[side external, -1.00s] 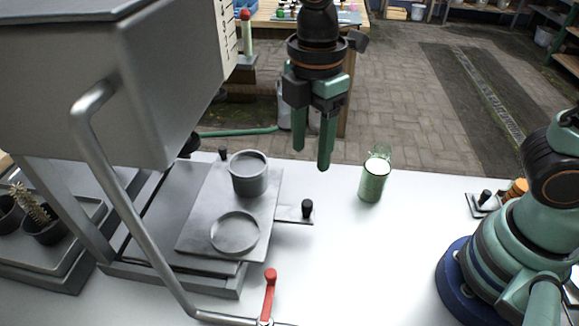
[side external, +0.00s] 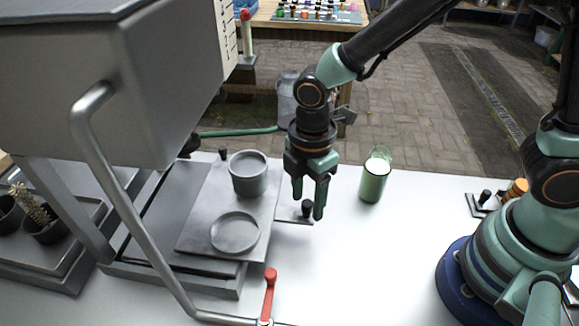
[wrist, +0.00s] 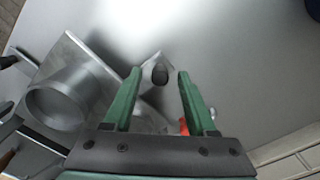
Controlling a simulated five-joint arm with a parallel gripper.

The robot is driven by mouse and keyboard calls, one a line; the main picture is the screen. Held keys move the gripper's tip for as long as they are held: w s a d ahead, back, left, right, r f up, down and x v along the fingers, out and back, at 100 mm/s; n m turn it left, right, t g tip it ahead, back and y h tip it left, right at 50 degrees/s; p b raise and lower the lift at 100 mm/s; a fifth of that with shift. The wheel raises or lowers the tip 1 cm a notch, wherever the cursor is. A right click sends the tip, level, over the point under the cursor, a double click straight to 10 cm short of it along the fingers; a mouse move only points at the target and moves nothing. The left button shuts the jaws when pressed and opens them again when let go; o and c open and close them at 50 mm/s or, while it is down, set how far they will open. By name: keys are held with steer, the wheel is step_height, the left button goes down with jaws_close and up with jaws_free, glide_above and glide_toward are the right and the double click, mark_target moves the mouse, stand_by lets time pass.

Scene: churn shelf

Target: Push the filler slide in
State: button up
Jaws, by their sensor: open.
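The filler slide (side external: 205,205) is a flat grey plate on a grey base, carrying a grey cup (side external: 249,181) and having a round ring (side external: 235,232) nearer the camera. A tab with a black knob (side external: 307,208) sticks out from its right edge. My gripper (side external: 308,206) points down at this knob, open. In the wrist view the knob (wrist: 160,73) shows between the two green fingertips, with a gap to each finger. I cannot tell whether a finger touches it. The cup also shows at left in the wrist view (wrist: 60,100).
A green glass (side external: 373,181) stands right of my gripper. A red-handled lever (side external: 269,292) stands at the front. A large grey housing with a bent bar (side external: 130,195) overhangs the left. The white table right of the slide is mostly clear.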

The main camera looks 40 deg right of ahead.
jaws_close()
stand_by(1.4)
